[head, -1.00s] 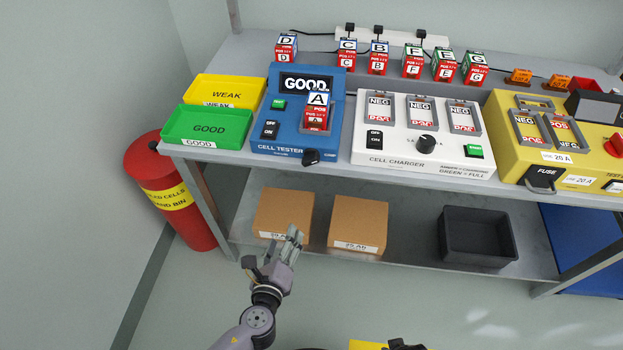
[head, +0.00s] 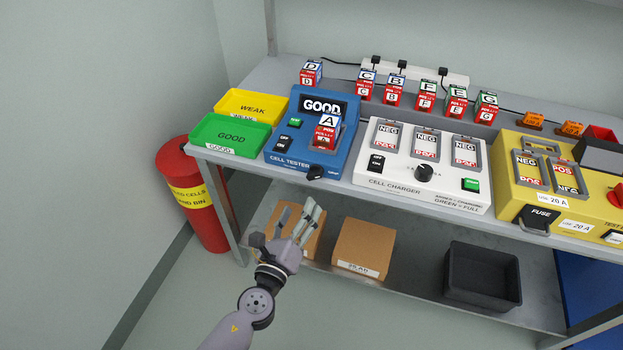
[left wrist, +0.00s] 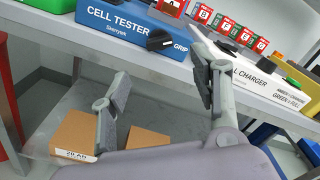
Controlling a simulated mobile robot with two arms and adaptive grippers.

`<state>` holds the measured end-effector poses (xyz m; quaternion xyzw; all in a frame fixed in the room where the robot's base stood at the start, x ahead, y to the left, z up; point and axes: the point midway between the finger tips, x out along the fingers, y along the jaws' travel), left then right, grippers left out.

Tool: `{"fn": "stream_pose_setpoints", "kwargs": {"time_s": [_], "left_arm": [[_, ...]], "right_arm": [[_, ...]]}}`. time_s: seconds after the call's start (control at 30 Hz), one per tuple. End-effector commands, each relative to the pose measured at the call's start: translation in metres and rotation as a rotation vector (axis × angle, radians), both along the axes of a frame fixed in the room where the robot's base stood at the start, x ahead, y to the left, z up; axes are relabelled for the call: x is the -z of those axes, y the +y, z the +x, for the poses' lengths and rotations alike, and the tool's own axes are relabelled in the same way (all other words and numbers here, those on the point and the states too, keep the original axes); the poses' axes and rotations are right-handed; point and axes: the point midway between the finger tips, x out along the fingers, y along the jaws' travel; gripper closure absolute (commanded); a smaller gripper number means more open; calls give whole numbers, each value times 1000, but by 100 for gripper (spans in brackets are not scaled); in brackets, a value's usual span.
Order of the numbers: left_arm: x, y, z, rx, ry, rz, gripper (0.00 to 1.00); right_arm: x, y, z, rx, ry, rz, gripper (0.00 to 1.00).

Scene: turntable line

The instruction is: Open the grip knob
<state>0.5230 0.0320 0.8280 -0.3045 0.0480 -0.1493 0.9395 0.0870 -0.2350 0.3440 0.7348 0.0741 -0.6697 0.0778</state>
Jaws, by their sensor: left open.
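The grip knob (head: 316,172) is a black knob on the front edge of the blue cell tester (head: 282,158). In the left wrist view the knob (left wrist: 160,40) sits beside the printed word GRIP. Cell A (head: 326,132), red, white and blue, stands in the tester's slot, and the tester's display reads GOOD. My left gripper (head: 286,226) is open and empty, in front of and below the table edge, apart from the knob. In the left wrist view the open fingers of my left gripper (left wrist: 165,80) spread below the knob. My right gripper is out of view.
A white cell charger (head: 402,198) stands right of the tester, and green (head: 231,151) and yellow trays stand left. Cardboard boxes (head: 362,250) and a dark bin (head: 484,300) are on the lower shelf. A red bin (head: 190,190) stands at the left.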

Motion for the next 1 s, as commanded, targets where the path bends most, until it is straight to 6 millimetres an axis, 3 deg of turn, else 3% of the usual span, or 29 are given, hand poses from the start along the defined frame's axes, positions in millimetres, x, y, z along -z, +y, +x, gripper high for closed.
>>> {"fn": "stream_pose_setpoints", "kwargs": {"time_s": [0.2,0.43,0.6,0.9,1.0], "left_arm": [[-1,-16,48,-1,-1,1,43],[1,-27,83,-1,-1,0,43],[1,-31,95,-1,1,0,43],[1,-31,97,-1,1,-1,43],[1,-31,96,-1,1,-1,49]], "right_arm": [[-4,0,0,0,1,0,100],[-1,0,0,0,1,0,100],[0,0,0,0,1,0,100],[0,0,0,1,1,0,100],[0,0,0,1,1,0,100]]}}
